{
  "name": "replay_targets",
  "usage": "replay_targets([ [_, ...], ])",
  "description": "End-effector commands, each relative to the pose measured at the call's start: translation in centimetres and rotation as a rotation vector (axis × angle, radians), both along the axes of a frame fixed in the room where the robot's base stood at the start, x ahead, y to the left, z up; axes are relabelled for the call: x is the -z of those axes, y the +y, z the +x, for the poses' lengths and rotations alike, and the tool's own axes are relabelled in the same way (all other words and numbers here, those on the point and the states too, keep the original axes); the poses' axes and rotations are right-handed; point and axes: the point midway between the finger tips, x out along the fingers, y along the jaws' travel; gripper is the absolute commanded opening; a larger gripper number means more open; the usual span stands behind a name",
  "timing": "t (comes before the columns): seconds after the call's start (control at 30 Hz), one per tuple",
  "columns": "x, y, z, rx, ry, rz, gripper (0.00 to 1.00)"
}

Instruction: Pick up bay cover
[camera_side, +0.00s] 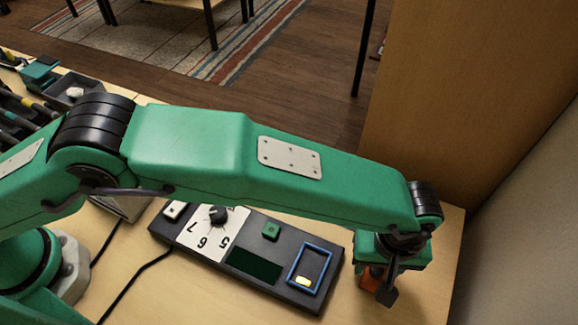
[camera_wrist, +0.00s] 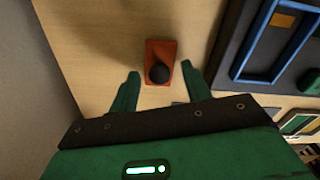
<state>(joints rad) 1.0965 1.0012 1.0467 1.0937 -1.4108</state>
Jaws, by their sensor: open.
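The bay cover appears to be the orange-red plate (camera_wrist: 160,48) with a round black knob (camera_wrist: 159,73) on it. It lies on the wooden table in the wrist view, upper middle. My gripper (camera_wrist: 161,75) is open, with one green finger on either side of the plate and gaps between. In the side view my gripper (camera_side: 385,285) is low at the table's right end, and part of the orange plate (camera_side: 371,279) shows beside it; the rest is hidden. I cannot tell how high the fingertips are above the table.
Bare table lies around the plate. A wall stands to the right. Trays of parts (camera_side: 72,90) sit far left.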

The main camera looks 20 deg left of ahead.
Motion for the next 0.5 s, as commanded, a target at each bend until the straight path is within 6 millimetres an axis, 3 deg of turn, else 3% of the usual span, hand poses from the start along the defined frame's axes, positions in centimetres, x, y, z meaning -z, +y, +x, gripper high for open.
replay_targets([
  [0.47, 0.02, 0.00, 0.00, 0.000, 0.000, 0.000, 0.48],
  [0.5, 0.01, 0.00, 0.00, 0.000, 0.000, 0.000, 0.42],
])
